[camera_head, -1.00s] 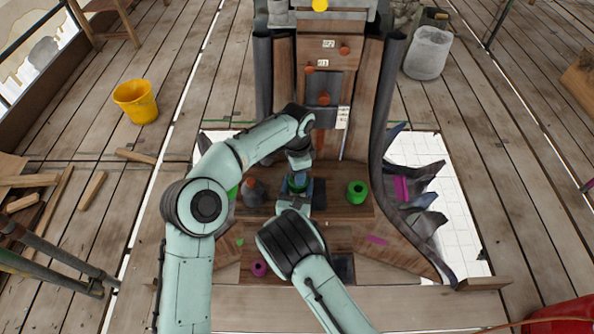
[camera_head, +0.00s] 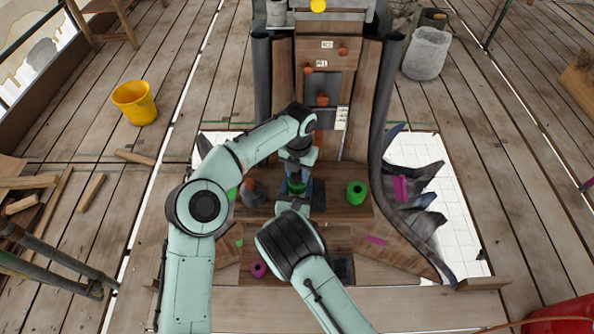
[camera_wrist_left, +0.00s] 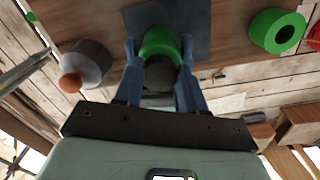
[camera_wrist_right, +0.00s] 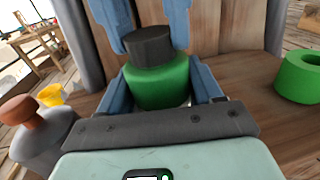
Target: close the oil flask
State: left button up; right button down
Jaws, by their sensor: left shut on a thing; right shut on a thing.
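The oil flask is a squat green vessel (camera_wrist_right: 160,88), upright in the right wrist view, with a dark grey round stopper (camera_wrist_right: 149,45) on its top. The stopper touches the flask; whether it is fully seated I cannot tell. My right gripper (camera_wrist_right: 167,84) is shut on the green body from the near side. My left gripper (camera_wrist_left: 158,62) reaches down from above, its blue fingers shut around the stopper (camera_wrist_left: 160,76). The flask (camera_wrist_left: 162,42) shows just beyond the stopper in the left wrist view. In the head view the arms mostly hide the flask (camera_head: 296,188).
A green ring (camera_head: 357,192) stands on the wooden ledge to the right. A grey flask with an orange-brown stopper (camera_wrist_left: 85,66) stands to the left. A magenta ring (camera_head: 258,268) lies lower left. Dark curved walls flank the wooden tower; a yellow bucket (camera_head: 135,102) is far left.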

pick_arm(q)
jog(key=shift+s+d+f+m, duration=0.1)
jog(key=shift+m, duration=1.4)
jog(key=o, duration=1)
jog(key=shift+r, duration=2.4)
jog(key=shift+c, duration=0.4)
